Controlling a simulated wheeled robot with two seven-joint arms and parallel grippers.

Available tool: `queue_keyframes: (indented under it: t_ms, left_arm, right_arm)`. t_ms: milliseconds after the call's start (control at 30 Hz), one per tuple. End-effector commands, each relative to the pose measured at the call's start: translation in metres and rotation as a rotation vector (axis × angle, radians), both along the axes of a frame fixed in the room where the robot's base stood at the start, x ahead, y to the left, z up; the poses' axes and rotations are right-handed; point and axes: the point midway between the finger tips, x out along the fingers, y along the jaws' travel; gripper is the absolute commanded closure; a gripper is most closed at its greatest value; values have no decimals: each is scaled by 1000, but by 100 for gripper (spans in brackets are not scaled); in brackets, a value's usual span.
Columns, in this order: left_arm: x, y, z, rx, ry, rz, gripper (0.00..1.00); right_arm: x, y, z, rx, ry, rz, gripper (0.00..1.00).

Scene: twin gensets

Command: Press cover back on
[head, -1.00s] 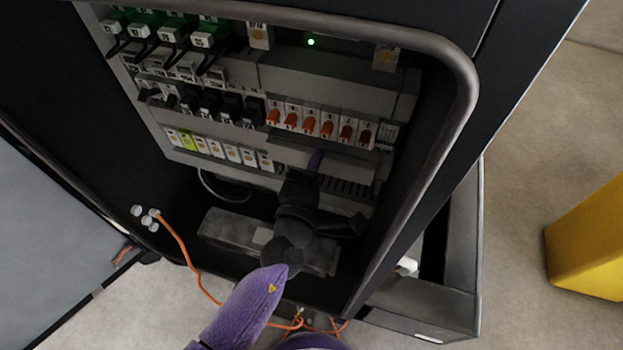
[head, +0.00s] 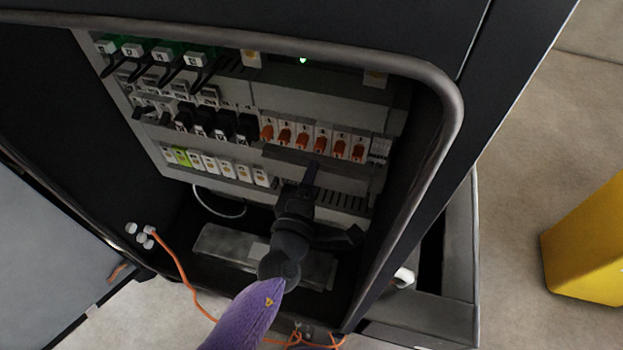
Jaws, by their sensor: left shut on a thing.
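The cover looks to be the grey strip (head: 345,175) below the orange-switch row inside the open cabinet. It sits at the upper edge of a slotted duct (head: 345,198), whose slots show beneath it. My left gripper (head: 311,174) reaches in from below on a purple and black arm. Its dark fingers are shut at the strip's lower edge, apparently on the strip; the arm and the dim light hide the exact grip. I cannot tell how far the strip is seated. My right gripper is not in view.
Orange switches (head: 303,140), black breakers (head: 215,123) and pale terminals (head: 212,165) crowd the panel. A grey box (head: 225,245) lies on the cabinet floor. The cabinet's rounded frame (head: 452,110) edges the opening on the right. An orange cable (head: 180,270) hangs at lower left. A yellow block (head: 585,245) stands outside.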

Motion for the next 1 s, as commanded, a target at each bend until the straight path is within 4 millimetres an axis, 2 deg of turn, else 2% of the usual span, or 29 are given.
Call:
queue_keyframes:
  t_ms: [1000]
  left_arm:
    - [9,-3,0,-1,0,0,100]
  right_arm:
    - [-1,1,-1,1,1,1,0]
